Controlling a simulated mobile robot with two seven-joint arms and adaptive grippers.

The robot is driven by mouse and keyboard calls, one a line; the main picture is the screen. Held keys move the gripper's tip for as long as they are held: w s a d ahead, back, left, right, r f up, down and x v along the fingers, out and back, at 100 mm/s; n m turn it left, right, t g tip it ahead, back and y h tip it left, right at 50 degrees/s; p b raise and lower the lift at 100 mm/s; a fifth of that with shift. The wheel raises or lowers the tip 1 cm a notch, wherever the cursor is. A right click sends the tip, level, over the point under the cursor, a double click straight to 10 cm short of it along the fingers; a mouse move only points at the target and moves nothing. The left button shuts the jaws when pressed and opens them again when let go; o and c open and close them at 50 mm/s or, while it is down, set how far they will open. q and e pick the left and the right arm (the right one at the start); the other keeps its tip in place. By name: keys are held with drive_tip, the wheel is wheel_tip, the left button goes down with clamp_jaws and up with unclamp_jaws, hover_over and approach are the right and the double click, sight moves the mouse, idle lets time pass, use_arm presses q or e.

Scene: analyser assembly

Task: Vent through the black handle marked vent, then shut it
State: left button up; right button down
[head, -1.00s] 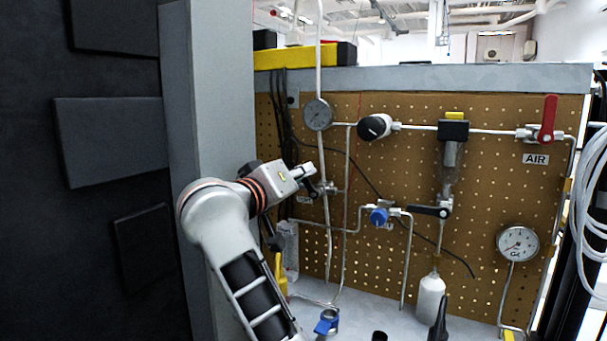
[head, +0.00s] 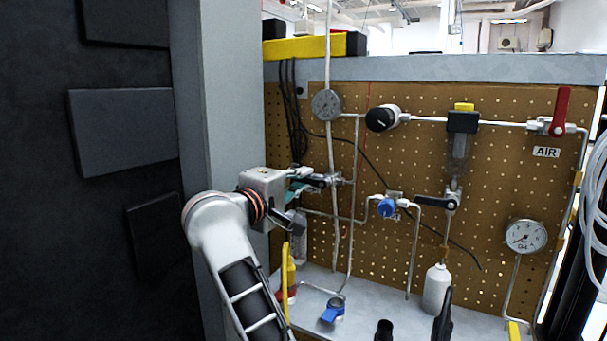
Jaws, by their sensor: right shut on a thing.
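My right gripper (head: 304,182) reaches in at the left part of the brown perforated board. Its jaws are shut on the black handle (head: 319,181) of the left valve, which sits on the vertical pipe below the upper gauge. The handle lies about level, and its left end is partly hidden by the fingers. The small label near it is mostly covered and cannot be read. Another black lever (head: 431,202) lies level under the clear filter on the right. My left gripper is not in view.
The board (head: 465,255) also carries a blue knob (head: 387,207), a black round knob (head: 382,118), a red AIR handle (head: 562,110) and gauges (head: 526,236). A white bottle (head: 437,288) and a blue-handled valve (head: 332,312) stand below. A grey post (head: 225,100) rises left of my arm.

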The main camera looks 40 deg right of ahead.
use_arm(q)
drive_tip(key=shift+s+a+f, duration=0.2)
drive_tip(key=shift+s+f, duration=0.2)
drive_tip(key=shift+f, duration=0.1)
use_arm(e)
drive_tip(key=shift+f+n, duration=0.3)
drive_tip(key=shift+n, duration=0.2)
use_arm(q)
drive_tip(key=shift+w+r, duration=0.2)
use_arm(e)
drive_tip(key=c, duration=2.1)
unclamp_jaws()
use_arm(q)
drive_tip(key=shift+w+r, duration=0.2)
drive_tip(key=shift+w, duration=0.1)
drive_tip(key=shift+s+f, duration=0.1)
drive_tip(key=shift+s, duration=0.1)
use_arm(e)
drive_tip(key=v, duration=0.7)
drive_tip(key=shift+s+a, duration=0.1)
drive_tip(key=shift+a, duration=0.2)
